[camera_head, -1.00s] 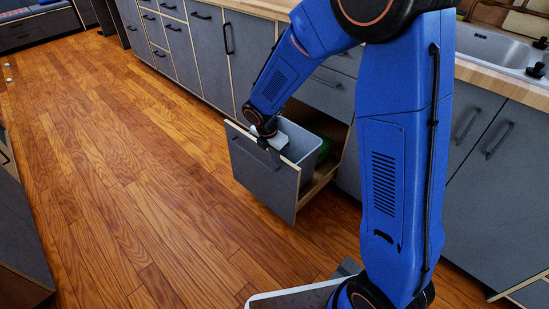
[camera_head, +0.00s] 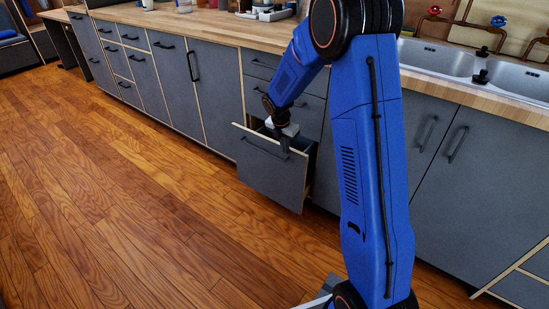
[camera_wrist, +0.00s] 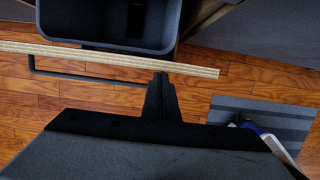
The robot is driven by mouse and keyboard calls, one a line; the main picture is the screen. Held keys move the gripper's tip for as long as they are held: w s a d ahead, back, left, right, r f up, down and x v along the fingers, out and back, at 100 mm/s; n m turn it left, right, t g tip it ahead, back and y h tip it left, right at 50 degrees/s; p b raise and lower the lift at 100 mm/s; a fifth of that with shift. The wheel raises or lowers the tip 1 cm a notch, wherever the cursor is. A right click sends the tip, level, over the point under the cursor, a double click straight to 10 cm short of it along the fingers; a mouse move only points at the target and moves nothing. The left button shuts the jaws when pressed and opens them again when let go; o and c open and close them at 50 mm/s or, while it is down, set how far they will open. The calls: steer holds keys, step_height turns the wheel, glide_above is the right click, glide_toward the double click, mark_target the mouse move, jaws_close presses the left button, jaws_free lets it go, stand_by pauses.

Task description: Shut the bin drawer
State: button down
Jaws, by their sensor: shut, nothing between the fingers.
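The bin drawer (camera_head: 270,172) is a grey front with a pale wood edge and a dark bar handle. It stands partly out from the cabinet row in the head view. In the wrist view its top edge (camera_wrist: 110,61) runs across the picture, with the grey bin (camera_wrist: 90,28) behind it and the handle (camera_wrist: 75,76) on the near side. My gripper (camera_head: 284,146) is shut and empty at the drawer's top edge. In the wrist view its fingertips (camera_wrist: 160,78) meet or nearly meet the outer side of that edge; contact is not certain.
Grey cabinets (camera_head: 220,90) line the wall under a wooden counter (camera_head: 220,28) with a sink (camera_head: 437,58) at right. Wood floor (camera_head: 130,200) in front of the drawer is clear. A grey striped mat (camera_wrist: 262,117) shows in the wrist view.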

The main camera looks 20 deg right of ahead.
steer(key=w+d, duration=0.4)
steer(key=d, duration=0.2)
steer(key=shift+w, duration=0.2)
steer(key=shift+a, duration=0.1)
